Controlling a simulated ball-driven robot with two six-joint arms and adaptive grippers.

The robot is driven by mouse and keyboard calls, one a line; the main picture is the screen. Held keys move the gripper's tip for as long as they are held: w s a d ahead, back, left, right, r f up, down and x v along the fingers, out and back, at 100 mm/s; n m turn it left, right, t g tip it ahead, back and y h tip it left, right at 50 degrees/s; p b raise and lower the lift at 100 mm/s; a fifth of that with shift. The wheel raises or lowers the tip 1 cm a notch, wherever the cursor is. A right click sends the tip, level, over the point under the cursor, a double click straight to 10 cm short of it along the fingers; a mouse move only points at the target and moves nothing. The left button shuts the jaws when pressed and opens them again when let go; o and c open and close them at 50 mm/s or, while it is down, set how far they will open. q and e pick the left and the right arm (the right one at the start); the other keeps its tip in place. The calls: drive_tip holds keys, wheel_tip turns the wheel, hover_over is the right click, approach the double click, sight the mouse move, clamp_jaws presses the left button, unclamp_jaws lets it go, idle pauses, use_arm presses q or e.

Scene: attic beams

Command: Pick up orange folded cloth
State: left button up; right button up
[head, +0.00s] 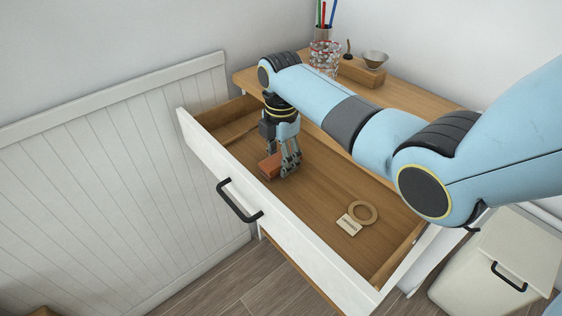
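The orange folded cloth (268,165) lies in the open drawer (325,192), towards its left end and close to the white front panel. My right gripper (288,170) reaches down into the drawer with its fingers at the right side of the cloth. The fingers and gripper body hide part of the cloth. I cannot tell whether the fingers are closed on it or only beside it. My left gripper is not in view.
A wooden ring (363,211) and a small tan card (349,225) lie in the drawer. On the desktop (410,97) stand a pen cup (323,34), a patterned glass (324,57) and a wooden block (361,73) bearing a bowl (375,60). A white bin (490,270) stands right.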

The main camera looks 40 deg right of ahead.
sight(281, 157)
drive_tip(key=c, duration=0.5)
drive_tip(key=shift+r, duration=0.1)
wheel_tip(281, 157, up, 18)
drive_tip(key=p, duration=0.2)
drive_tip(key=shift+p, duration=0.4)
